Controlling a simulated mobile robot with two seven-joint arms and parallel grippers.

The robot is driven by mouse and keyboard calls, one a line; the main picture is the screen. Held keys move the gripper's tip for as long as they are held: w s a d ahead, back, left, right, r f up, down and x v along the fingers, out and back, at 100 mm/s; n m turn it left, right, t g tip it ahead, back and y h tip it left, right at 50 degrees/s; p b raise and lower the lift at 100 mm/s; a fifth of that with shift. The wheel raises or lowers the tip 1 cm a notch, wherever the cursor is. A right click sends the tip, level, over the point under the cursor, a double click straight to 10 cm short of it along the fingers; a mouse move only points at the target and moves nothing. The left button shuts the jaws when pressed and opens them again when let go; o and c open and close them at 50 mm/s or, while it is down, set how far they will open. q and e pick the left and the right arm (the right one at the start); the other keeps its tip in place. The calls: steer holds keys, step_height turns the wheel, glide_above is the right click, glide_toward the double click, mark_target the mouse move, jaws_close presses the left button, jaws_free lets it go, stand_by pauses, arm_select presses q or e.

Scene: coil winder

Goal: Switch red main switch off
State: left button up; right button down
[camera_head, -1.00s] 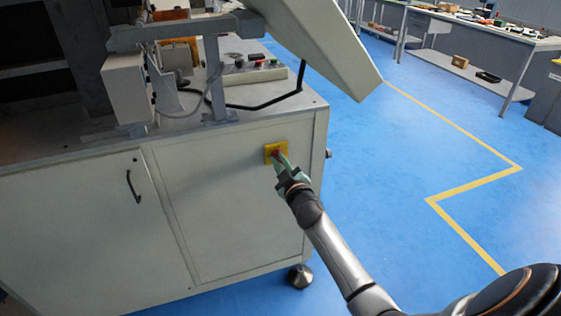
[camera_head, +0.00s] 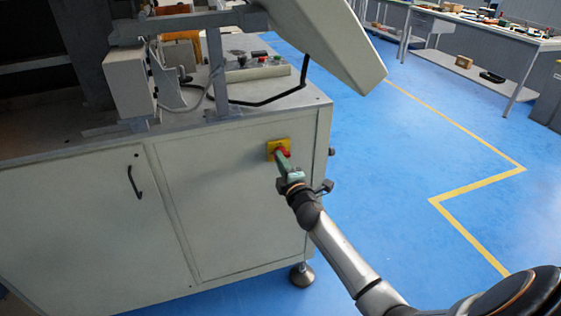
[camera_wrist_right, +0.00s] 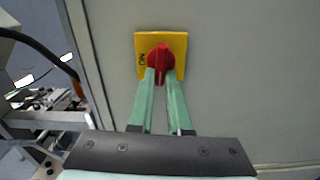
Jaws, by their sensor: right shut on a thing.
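The red main switch (camera_wrist_right: 159,62) is a red rotary knob on a square yellow plate (camera_wrist_right: 177,43). In the head view the plate (camera_head: 272,146) sits on the cabinet's front panel near its right edge, and a bit of the red knob (camera_head: 286,153) shows. My right gripper (camera_wrist_right: 160,76) is shut on the red knob, with a green finger on either side of its grip. In the head view the right gripper (camera_head: 281,158) reaches the switch from below and hides part of it. My left gripper is not in view.
The pale machine cabinet (camera_head: 80,215) has a black door handle (camera_head: 134,182). A tilted grey panel (camera_head: 335,40) overhangs its top, near a small button box (camera_head: 256,71). Blue floor to the right is open, with workbenches (camera_head: 480,30) at the back.

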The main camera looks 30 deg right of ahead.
steer(key=shift+f+n, duration=0.1)
steer(key=shift+n, duration=0.4)
steer(key=c, duration=0.9)
jaws_free()
steer(key=shift+o, duration=0.2)
steer(key=v, duration=1.2)
steer(key=shift+s+p, duration=0.3)
steer(key=shift+p, duration=0.15)
